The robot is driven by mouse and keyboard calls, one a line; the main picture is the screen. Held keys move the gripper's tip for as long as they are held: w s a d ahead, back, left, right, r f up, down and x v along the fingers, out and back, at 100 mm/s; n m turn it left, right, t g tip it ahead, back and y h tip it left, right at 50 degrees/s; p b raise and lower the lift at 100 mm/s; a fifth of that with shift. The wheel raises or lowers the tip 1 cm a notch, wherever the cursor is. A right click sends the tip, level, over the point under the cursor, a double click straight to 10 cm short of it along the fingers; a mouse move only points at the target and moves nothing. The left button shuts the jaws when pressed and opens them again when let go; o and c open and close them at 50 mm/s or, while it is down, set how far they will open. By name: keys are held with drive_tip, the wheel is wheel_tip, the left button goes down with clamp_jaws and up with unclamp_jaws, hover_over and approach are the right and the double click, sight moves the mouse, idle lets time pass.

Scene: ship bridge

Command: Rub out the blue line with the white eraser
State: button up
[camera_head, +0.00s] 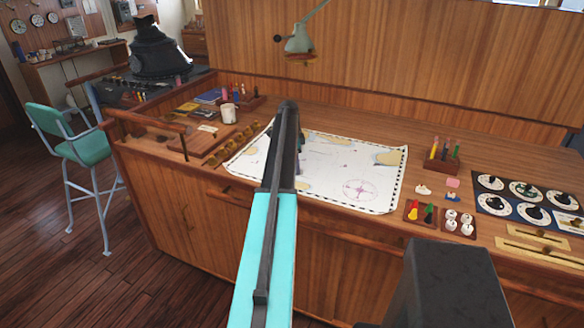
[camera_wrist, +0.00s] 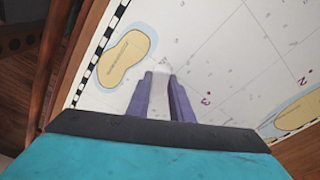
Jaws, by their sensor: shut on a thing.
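My gripper (camera_wrist: 164,80) is over the left part of the white sea chart (camera_head: 352,160), which also fills most of the wrist view (camera_wrist: 215,45). Its two purple-grey fingers are shut on a small white block, the white eraser (camera_wrist: 160,72), which is hard to tell from the white paper behind it. I cannot tell whether the eraser touches the chart.
A holder of coloured pens (camera_head: 443,157), a pink block (camera_head: 452,182) and a tray of red, yellow and green pieces (camera_head: 419,212) stand right of the chart. A lamp (camera_head: 299,42) hangs behind it. A mug (camera_head: 228,113) stands at the left back.

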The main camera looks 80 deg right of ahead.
sight(315, 176)
drive_tip(key=shift+s, duration=0.3)
drive_tip(key=shift+s, duration=1.05)
drive_tip(key=shift+s, duration=0.15)
drive_tip(key=shift+s+a, duration=0.1)
drive_tip(key=shift+s, duration=0.9)
drive_tip(key=shift+s, duration=0.1)
drive_tip(key=shift+s, duration=1.05)
drive_tip(key=shift+r, duration=0.1)
drive_tip(key=shift+r+p, duration=1.25)
drive_tip(key=shift+r, duration=1.65)
drive_tip(key=shift+w, duration=0.1)
